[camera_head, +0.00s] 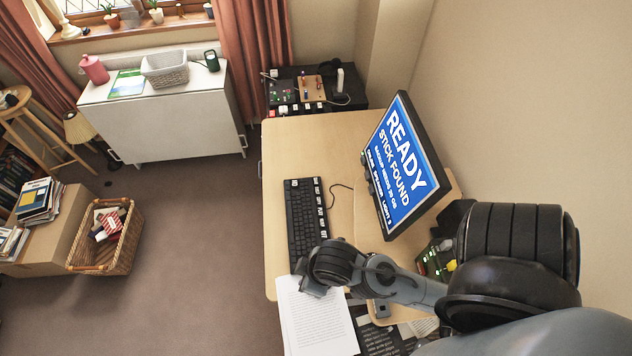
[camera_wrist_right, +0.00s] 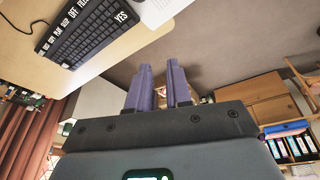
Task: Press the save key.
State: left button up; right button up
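A black keyboard (camera_head: 301,222) lies on the light wooden desk, with large white labels along its right side in the head view. It also shows at the upper left of the right wrist view (camera_wrist_right: 92,32), where YES and OFF are legible; I cannot make out which key is save. My right gripper (camera_head: 305,285) is over the desk's front edge by the paper, just below the keyboard's near end in the picture. In the right wrist view its two fingers (camera_wrist_right: 159,68) are apart with nothing between them. My left gripper is not in view.
A tilted monitor (camera_head: 403,168) shows READY and STICK FOUND, right of the keyboard. Printed paper (camera_head: 318,325) lies at the desk's near edge. A black unit with lit switches (camera_head: 300,107) stands beyond the desk. The desk (camera_head: 300,145) is bare behind the keyboard.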

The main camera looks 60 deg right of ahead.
grip_shut()
dwell(1.4)
